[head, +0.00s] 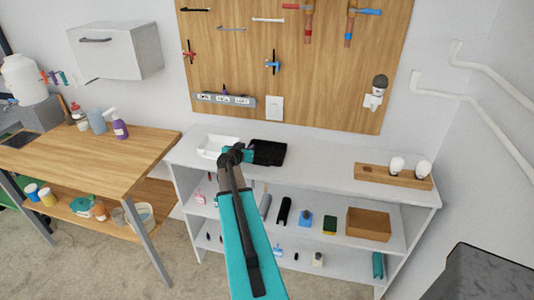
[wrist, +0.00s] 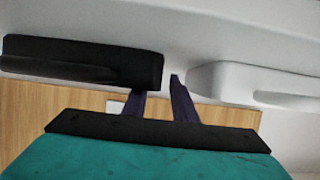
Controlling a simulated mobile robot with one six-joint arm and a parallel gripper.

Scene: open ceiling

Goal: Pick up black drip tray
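The black drip tray (head: 270,152) lies on the white shelf top, just right of the end of my arm in the head view. In the wrist view the tray (wrist: 80,60) fills the upper left. My gripper (wrist: 158,82) is open, with two dark fingers apart. The left finger's tip is hidden behind the tray's end. The right finger stands in the gap just beyond that end, short of a white tray. I cannot tell whether either finger touches the black tray. In the head view my arm hides the fingers.
The white tray (head: 212,147) sits close on the left of the black tray; it also shows in the wrist view (wrist: 235,82). A wooden holder with bulbs (head: 376,175) stands at the right. The shelf top between is clear. A wooden pegboard (head: 300,75) rises behind.

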